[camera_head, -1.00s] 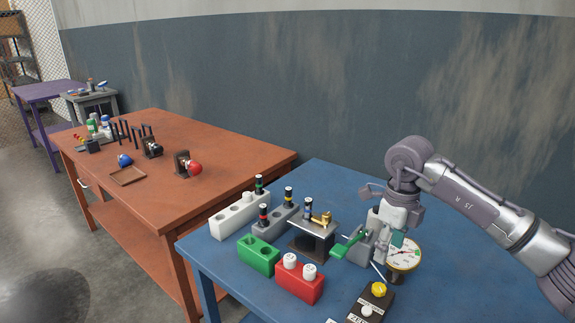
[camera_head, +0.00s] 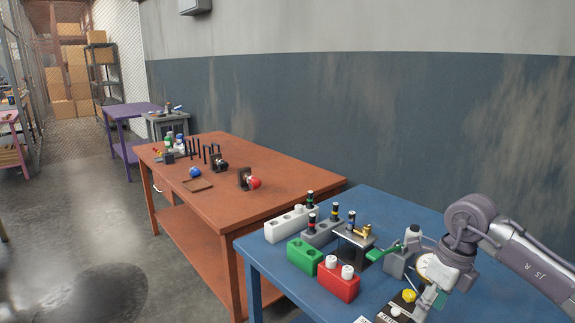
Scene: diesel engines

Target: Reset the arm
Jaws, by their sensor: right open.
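My right arm comes in from the right over the blue table (camera_head: 385,208). My right gripper (camera_head: 424,304) points down above the table's front right part, by a black box with a yellow button (camera_head: 409,296). Its jaws are open, and I see nothing held in them. My left gripper is not in view.
On the blue table stand a white block (camera_head: 284,226), a green block (camera_head: 304,257), a red block (camera_head: 338,282) and a metal stand with a brass fitting (camera_head: 353,240). An orange table (camera_head: 285,178) with several small items stands to the left. Open floor lies at the left.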

